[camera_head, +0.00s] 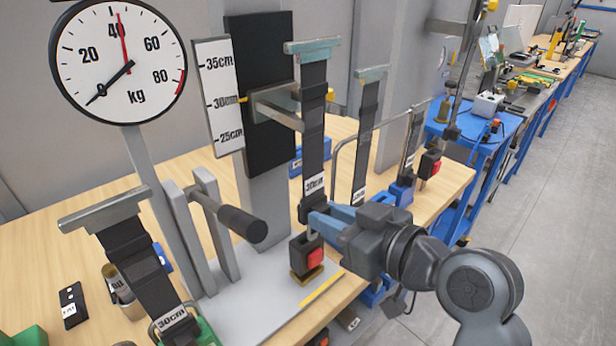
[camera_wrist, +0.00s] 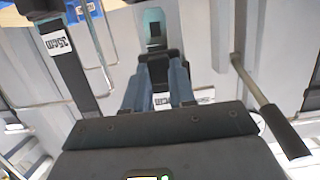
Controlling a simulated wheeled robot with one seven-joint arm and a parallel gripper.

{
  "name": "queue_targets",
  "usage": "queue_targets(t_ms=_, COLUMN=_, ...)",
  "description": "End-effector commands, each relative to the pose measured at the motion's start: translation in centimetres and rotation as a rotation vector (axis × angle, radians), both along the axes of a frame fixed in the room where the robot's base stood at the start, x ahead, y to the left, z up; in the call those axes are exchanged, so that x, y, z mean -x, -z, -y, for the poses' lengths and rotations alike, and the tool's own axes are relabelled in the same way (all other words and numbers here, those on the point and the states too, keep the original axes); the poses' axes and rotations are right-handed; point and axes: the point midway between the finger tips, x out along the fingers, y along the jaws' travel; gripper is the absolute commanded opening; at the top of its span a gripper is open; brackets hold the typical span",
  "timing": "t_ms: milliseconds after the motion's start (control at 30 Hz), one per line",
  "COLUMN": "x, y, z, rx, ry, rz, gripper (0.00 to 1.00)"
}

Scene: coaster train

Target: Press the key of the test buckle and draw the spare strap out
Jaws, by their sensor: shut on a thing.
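The test buckle (camera_head: 303,262) is a black block with a red key (camera_head: 315,257) on its front, standing on the grey base plate. A black strap (camera_head: 313,120) with a white length label hangs from a teal bar above it; I take it for the spare strap. My gripper (camera_head: 312,212) is shut on the strap's black lower end, just above the buckle. A metal piece shows between that end and the buckle; I cannot tell how deep it sits. In the wrist view my blue fingers (camera_wrist: 158,68) close around a dark part, with the buckle hidden.
A round kg dial (camera_head: 118,62) and a lever with black grip (camera_head: 242,224) stand to the left. Another strap (camera_head: 140,265) is at the front left. Two more straps (camera_head: 366,135) (camera_head: 413,135) hang to the right. The wooden bench (camera_head: 60,235) has bare room at left.

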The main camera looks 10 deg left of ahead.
Motion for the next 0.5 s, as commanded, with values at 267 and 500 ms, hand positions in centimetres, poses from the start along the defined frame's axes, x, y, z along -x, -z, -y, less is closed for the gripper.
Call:
queue_targets(t_ms=267, x=0.9, y=0.0, z=1.3, rx=-0.001, ry=0.002, rz=0.002, gripper=0.0)
queue_targets(t_ms=500, x=1.8, y=0.0, z=2.3, rx=-0.001, ry=0.001, rz=0.002, gripper=0.0)
